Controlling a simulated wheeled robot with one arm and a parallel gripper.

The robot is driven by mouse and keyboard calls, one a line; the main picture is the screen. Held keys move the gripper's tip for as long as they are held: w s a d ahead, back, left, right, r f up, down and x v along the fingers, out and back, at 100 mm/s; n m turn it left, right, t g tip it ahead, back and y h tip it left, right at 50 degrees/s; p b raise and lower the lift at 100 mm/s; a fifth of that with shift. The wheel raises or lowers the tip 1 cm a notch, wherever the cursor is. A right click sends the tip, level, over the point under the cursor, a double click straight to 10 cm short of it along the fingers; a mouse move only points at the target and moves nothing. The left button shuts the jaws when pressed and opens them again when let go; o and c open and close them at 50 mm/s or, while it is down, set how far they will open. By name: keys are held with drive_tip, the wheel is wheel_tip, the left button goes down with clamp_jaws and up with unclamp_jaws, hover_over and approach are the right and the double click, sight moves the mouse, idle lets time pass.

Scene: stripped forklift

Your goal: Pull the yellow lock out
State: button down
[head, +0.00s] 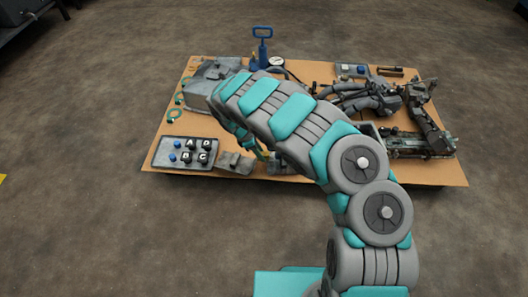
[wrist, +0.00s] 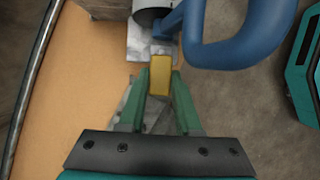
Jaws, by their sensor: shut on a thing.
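The yellow lock (wrist: 160,76) is a small yellow block in the wrist view, between the green fingertips of my gripper (wrist: 159,82). The fingers are shut on it, one on each side. Just beyond the lock are a grey-white metal part (wrist: 138,42) and a blue part with a thick loop-shaped handle (wrist: 240,45). I cannot tell whether the lock still touches them. In the head view my arm covers much of the middle of the board, and I cannot make out the lock there.
A brown board (head: 300,172) on the floor carries grey machine parts. A blue hand pump (head: 263,45) stands at its back. A tray with lettered black knobs (head: 160,160) lies at the front left, and a grey mechanism (head: 420,143) at the right. Open floor surrounds the board.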

drive_tip(key=c, duration=0.6)
unclamp_jaws()
drive_tip(key=shift+a, duration=0.2)
drive_tip(key=shift+r, duration=0.1)
drive_tip(key=v, duration=0.7)
drive_tip(key=shift+r, duration=0.3)
drive_tip(key=shift+a, duration=0.15)
